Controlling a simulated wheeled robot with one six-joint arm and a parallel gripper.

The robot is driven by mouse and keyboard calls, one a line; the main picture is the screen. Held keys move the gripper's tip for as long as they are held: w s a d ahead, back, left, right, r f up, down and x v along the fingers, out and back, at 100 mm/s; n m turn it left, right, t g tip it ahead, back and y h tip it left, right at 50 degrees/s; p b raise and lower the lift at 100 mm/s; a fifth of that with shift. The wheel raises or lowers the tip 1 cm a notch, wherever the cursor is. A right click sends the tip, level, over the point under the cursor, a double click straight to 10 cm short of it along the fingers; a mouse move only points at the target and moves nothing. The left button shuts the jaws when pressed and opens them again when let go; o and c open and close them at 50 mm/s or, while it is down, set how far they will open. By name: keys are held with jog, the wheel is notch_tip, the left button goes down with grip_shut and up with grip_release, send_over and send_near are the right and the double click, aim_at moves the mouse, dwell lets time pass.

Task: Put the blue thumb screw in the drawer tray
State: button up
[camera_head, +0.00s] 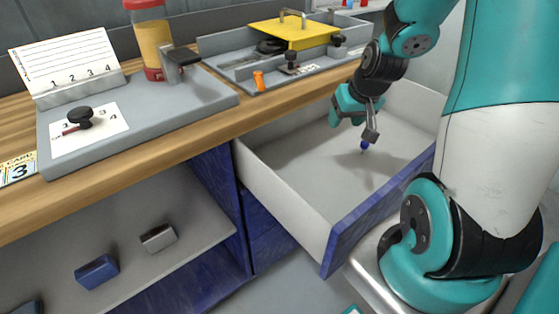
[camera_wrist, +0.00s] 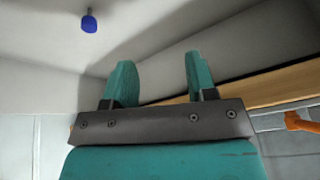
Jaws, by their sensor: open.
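The blue thumb screw (camera_head: 364,146) shows over the pale floor of the open drawer tray (camera_head: 300,168), just below my wrist in the head view. Whether it rests on that floor is hard to tell. In the wrist view the screw (camera_wrist: 89,22) is at the upper left, its blue head with a thin shaft, clear of both fingers. My gripper (camera_head: 350,112) is over the back part of the drawer. Its two teal fingers (camera_wrist: 160,64) are apart with nothing between them.
The wooden worktop (camera_head: 215,136) runs behind the drawer. It bears a grey tray with a yellow lid (camera_head: 295,33), an orange piece (camera_head: 259,80), a red-capped jar (camera_head: 150,40) and a grey board with a black knob (camera_head: 79,117). A lower shelf holds several small blocks (camera_head: 97,271).

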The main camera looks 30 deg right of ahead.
jog(key=s+a+r+n+y, duration=0.1)
jog(key=a+r+n+y, duration=0.35)
jog(key=a, duration=1.25)
jog(key=s+a+r+n+g, duration=0.2)
jog(key=s+a+r+n, duration=0.1)
jog(key=s+a, duration=0.4)
jog(key=s+a+r+n+g, duration=0.2)
jog(key=s+a+r+n, duration=0.1)
jog(key=s+a, duration=0.4)
jog(key=shift+r+n+g, duration=0.3)
jog(key=shift+r+n, duration=0.05)
jog(key=shift+r, duration=0.4)
jog(key=shift+c, duration=0.3)
